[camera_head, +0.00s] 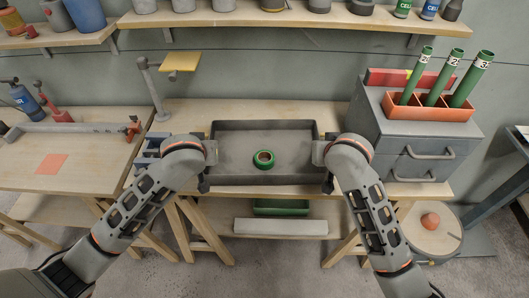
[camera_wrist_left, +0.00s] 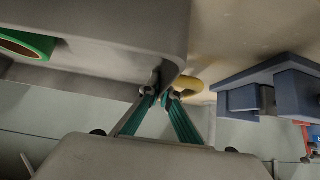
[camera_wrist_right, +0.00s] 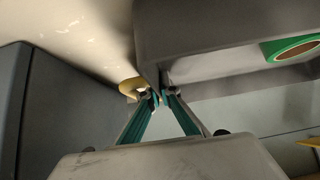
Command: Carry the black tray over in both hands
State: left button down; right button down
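The black tray (camera_head: 232,128) is a dark grey, shallow, open box at the middle of the workbench. A green ring-shaped roll (camera_head: 264,159) lies in it. My left gripper (camera_wrist_left: 162,94) is at the tray's left side, its teal fingers drawn together on the tray wall (camera_wrist_left: 150,25) beside a yellow handle-like piece (camera_wrist_left: 190,86). My right gripper (camera_wrist_right: 160,95) is likewise closed on the right wall (camera_wrist_right: 175,35), beside a similar yellow piece (camera_wrist_right: 128,88). The tray looks level; I cannot tell whether it touches the bench.
A grey drawer cabinet (camera_head: 405,150) stands close right, with an orange rack (camera_head: 425,110) of green tubes on top. A blue-grey holder (camera_head: 150,150) is left of the tray, near a grey post (camera_head: 152,88). A left table (camera_head: 90,175) carries an orange square. Shelves (camera_head: 250,18) hang above.

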pick_arm(q)
jog(key=shift+r, duration=0.15)
pick_arm(e)
jog(key=shift+r, duration=0.15)
